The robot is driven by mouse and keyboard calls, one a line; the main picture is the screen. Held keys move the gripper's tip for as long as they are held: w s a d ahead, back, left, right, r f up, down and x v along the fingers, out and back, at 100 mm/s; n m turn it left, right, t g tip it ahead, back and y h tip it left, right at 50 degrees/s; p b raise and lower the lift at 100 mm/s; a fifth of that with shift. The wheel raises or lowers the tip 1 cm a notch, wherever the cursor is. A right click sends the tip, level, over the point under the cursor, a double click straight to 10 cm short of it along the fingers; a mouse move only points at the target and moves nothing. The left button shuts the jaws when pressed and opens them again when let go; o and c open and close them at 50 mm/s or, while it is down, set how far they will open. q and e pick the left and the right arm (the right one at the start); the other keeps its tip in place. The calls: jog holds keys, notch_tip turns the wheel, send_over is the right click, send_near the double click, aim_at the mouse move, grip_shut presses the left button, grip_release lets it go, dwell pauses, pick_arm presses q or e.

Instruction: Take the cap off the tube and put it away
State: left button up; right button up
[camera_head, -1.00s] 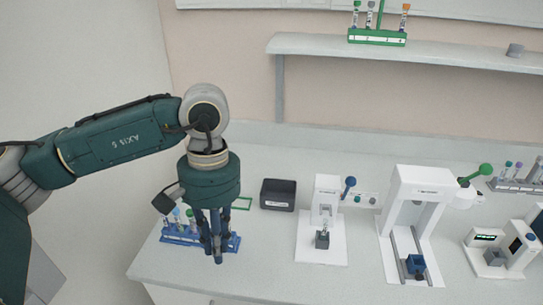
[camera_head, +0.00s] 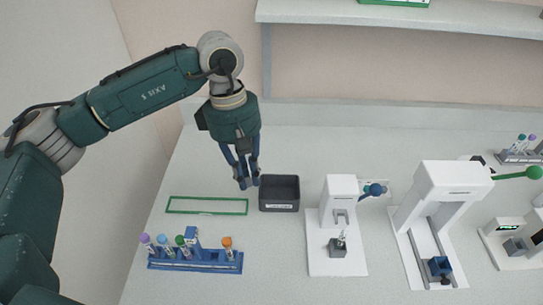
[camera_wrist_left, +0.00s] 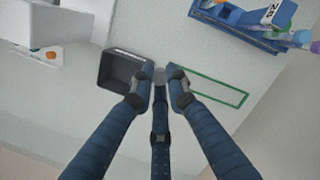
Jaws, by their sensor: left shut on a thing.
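My left gripper (camera_head: 247,183) is in the air just left of the black open bin (camera_head: 279,208), fingers pointing down. In the left wrist view its fingertips (camera_wrist_left: 160,88) are closed around a small grey round piece (camera_wrist_left: 159,75), which looks like the cap; the fingers mostly hide it. The bin (camera_wrist_left: 105,82) is right beside the fingertips there and looks empty. A small tube (camera_head: 342,237) stands in the grey block of the white device (camera_head: 322,262); whether it has a cap is too small to tell. My right gripper is not in view.
A blue rack (camera_head: 195,267) with several coloured-cap tubes stands at the front left, with a green outlined rectangle (camera_head: 207,212) behind it. A larger white device (camera_head: 440,200) with a green-knobbed lever is to the right. The counter behind the bin is clear.

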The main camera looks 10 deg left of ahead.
pick_arm(q)
jog(key=w+d+f+n+t+p, duration=0.2)
jog(key=w+d+n, duration=0.35)
jog(key=n, duration=1.15)
jog(key=shift+y, duration=0.3)
jog(key=f, duration=0.2)
jog(key=a+f+b, duration=0.1)
jog(key=f, duration=0.1)
jog(key=w+f+b, duration=0.1)
jog(key=f, duration=0.1)
jog(key=shift+w+a+f, duration=0.1)
jog(key=shift+a, duration=0.1)
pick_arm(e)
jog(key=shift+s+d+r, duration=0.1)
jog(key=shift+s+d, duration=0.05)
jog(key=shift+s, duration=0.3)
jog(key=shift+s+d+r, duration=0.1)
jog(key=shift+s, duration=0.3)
pick_arm(q)
jog(key=o, duration=0.8)
jog(key=shift+c, duration=0.2)
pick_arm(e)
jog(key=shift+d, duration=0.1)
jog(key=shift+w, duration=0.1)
